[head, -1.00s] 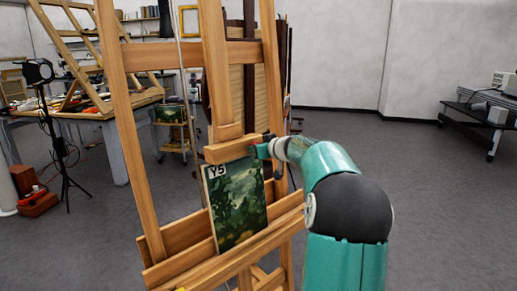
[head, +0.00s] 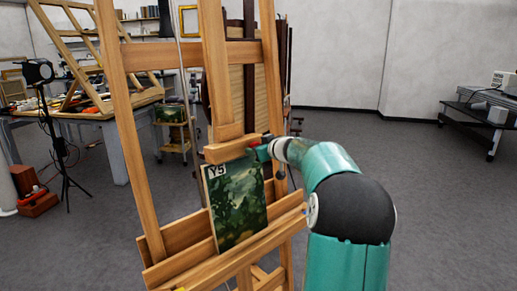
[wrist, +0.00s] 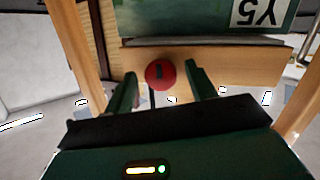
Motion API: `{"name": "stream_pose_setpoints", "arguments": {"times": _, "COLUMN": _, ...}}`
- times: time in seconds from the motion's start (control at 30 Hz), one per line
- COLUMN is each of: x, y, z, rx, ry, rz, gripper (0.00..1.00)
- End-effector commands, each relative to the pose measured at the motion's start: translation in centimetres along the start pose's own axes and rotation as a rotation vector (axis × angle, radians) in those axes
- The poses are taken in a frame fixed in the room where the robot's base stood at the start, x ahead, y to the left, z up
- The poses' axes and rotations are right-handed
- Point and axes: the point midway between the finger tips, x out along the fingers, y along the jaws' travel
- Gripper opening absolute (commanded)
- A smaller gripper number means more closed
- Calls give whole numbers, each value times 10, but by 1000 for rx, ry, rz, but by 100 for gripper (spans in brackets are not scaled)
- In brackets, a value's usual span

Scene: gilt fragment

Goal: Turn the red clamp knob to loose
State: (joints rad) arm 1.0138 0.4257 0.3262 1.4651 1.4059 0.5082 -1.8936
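The red clamp knob (wrist: 161,74) is a round disc with a dark slot mark, on the wooden clamp block, in the wrist view. In the head view only a bit of red (head: 254,141) shows at the block's right end. My gripper (wrist: 158,82) is open; its two green fingers stand on either side of the knob, with a gap visible on each side. In the head view my gripper (head: 263,148) is at the right end of the clamp block (head: 228,150), its fingers mostly hidden. The painting (head: 236,205) marked Y5 stands below the block on the easel.
The wooden easel (head: 214,60) rises close in front of me. A work table (head: 112,112) with a frame and a lamp stand (head: 60,150) are at left. A dark trolley (head: 488,120) stands far right. The floor to the right is clear.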

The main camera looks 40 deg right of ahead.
Motion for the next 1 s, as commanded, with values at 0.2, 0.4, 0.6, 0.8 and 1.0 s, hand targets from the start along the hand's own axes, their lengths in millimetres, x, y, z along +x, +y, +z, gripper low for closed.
{"name": "stream_pose_setpoints", "arguments": {"times": 0.2, "x": 0, "y": -1, "z": 1, "rx": 1, "ry": -1, "rz": -2, "gripper": 56}}
{"name": "stream_pose_setpoints", "arguments": {"times": 0.4, "x": -12, "y": 0, "z": 0, "rx": 1, "ry": -2, "rz": -1, "gripper": 56}}
{"name": "stream_pose_setpoints", "arguments": {"times": 0.6, "x": -50, "y": 0, "z": -1, "rx": -1, "ry": -1, "rz": 1, "gripper": 56}}
{"name": "stream_pose_setpoints", "arguments": {"times": 0.8, "x": -95, "y": 0, "z": 0, "rx": -1, "ry": -1, "rz": 2, "gripper": 56}}
{"name": "stream_pose_setpoints", "arguments": {"times": 1.0, "x": -127, "y": 0, "z": 0, "rx": 0, "ry": -1, "rz": 0, "gripper": 56}}
